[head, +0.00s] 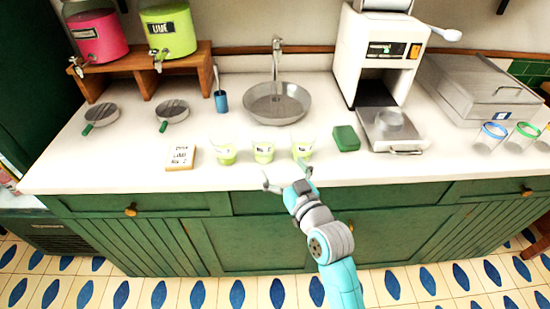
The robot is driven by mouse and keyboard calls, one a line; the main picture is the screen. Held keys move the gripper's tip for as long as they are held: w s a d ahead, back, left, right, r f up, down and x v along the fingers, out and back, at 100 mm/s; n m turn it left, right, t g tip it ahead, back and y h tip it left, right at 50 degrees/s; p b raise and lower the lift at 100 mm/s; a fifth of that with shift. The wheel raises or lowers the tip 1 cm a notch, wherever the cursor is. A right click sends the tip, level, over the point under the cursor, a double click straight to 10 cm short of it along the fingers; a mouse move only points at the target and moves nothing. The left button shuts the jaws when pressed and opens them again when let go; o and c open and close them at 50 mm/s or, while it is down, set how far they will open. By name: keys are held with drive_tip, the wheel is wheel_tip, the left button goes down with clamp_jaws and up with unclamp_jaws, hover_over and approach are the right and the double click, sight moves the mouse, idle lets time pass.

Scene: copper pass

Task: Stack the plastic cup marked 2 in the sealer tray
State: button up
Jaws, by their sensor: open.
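Three clear plastic cups with pale green contents stand in a row near the counter's front edge: a left cup (226,154), a middle cup (263,152) and a right cup (302,149). Each has a small label, but the marks are too small to read surely, so I cannot tell which is 2. The sealer tray (408,139) is a metal plate with a round holder (390,120), pulled out in front of the white sealing machine (375,52). No cup shows in it. My gripper (286,176) is open and empty, just in front of the middle and right cups.
A green sponge (346,139) lies between the right cup and the tray. A small sign (181,157) stands left of the cups. A sink basin (277,103) is behind them. Blue- and green-rimmed cups (490,137) stand at the right. Two strainers (172,112) lie at left.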

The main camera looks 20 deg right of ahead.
drive_tip(key=shift+s, duration=0.55)
drive_tip(key=s+f+g, duration=0.1)
drive_tip(key=s+f, duration=0.3)
drive_tip(key=s, duration=0.6)
drive_tip(key=s+f+m+g+h, duration=0.1)
drive_tip(key=s+f, duration=0.3)
drive_tip(key=s, duration=0.6)
drive_tip(key=s+f, duration=0.4)
drive_tip(key=s, duration=0.7)
drive_tip(key=s+a+r+g, duration=0.1)
drive_tip(key=s+r, duration=0.1)
drive_tip(key=s, duration=0.9)
drive_tip(key=shift+s+r, duration=0.2)
drive_tip(key=shift+r, duration=0.05)
drive_tip(key=shift+s+a, duration=0.1)
